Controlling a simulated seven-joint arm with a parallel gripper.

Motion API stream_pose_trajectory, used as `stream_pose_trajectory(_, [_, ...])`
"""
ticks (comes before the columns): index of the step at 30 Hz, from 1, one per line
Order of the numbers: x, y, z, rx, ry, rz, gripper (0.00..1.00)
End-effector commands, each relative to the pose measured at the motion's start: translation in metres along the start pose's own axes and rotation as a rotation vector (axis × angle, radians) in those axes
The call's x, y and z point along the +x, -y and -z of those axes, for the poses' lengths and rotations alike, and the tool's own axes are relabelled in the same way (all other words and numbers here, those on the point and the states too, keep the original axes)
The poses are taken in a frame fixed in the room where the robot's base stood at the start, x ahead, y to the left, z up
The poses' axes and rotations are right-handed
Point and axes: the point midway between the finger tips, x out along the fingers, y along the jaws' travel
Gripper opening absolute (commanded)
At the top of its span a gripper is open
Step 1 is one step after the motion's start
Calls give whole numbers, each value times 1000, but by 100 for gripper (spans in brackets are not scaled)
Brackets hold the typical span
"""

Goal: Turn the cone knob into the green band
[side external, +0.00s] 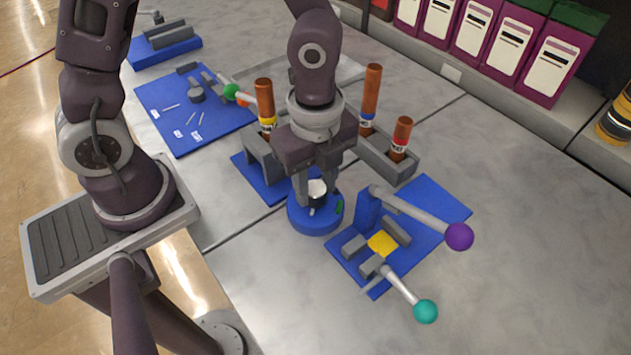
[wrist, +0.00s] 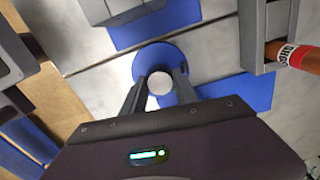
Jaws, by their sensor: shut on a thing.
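The knob (side external: 317,187) has a pale round top and stands on a round blue base (side external: 314,222) near the middle of the table. A green band (side external: 339,207) shows on the right side of that base. My gripper (side external: 315,195) points down over the base with its fingers closed on the knob. In the wrist view the knob's pale top (wrist: 159,83) sits between the two fingers of my gripper (wrist: 160,88), above the blue base (wrist: 160,60). The knob's pointer direction and the band are hard to make out in the wrist view.
Right of the base is a blue fixture plate (side external: 440,205) with purple (side external: 459,237) and teal (side external: 425,311) ball levers. Behind it, a grey rack (side external: 388,160) holds brown-handled tools. A blue mat (side external: 180,135) with small parts lies left. The table in front is clear.

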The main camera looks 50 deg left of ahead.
Motion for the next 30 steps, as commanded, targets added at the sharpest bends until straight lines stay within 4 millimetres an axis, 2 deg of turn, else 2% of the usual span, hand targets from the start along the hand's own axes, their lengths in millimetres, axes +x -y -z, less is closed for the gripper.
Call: stream_pose_trajectory(30, [-1,1,0,-964,-2,3,0])
